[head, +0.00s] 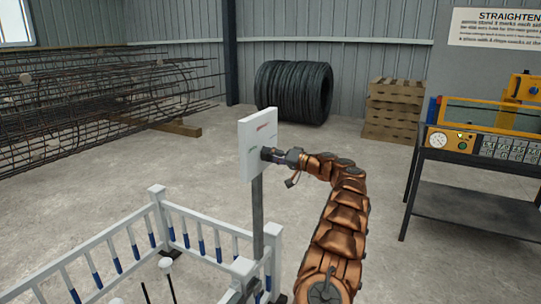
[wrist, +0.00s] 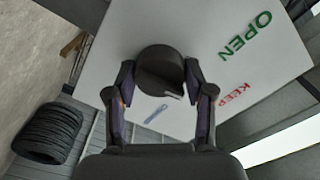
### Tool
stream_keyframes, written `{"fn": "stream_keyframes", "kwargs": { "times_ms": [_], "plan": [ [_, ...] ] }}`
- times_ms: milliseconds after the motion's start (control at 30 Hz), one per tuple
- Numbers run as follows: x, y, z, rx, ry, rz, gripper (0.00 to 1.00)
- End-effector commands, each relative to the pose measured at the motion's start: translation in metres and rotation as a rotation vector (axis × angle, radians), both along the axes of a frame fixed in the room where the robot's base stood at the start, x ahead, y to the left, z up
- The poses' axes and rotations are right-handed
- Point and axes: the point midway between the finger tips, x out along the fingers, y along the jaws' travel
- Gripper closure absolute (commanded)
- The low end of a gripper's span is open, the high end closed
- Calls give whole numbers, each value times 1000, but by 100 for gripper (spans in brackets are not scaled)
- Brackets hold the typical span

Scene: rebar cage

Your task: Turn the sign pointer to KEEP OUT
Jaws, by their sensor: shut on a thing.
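The white sign board (head: 258,140) stands on a grey post in the head view, with red lettering above and green lettering below. In the wrist view the board (wrist: 90,25) fills the middle, with the green word OPEN (wrist: 245,37) at upper right and the red word KEEP (wrist: 233,94) below it; the rest of the red label is hidden by a finger. A dark round knob (wrist: 160,68) is on the board, its narrow ridge towards the lower right. A small blue-grey mark (wrist: 156,113) lies below it. My gripper (head: 273,155) is shut on the knob, one finger each side (wrist: 160,88).
A white and blue railing (head: 205,232) surrounds the post's foot. Rebar cages (head: 90,105) lie at left. A coil (head: 293,92) and stacked pallets (head: 393,110) stand behind. A machine bench (head: 475,200) is at right. Open floor lies between.

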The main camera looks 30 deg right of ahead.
Motion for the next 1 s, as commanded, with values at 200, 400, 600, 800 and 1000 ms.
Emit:
{"fn": "stream_keyframes", "kwargs": {
  "times_ms": [200, 400, 600, 800, 1000],
  "plan": [
    [1, 0, 2, 85, 49, -1, 82],
    [1, 0, 2, 122, 71, -1, 82],
    [0, 0, 1, 132, 77, -2, 82],
    [1, 0, 2, 131, 76, -2, 82],
    [1, 0, 1, 130, 77, -2, 34]
  ]
}}
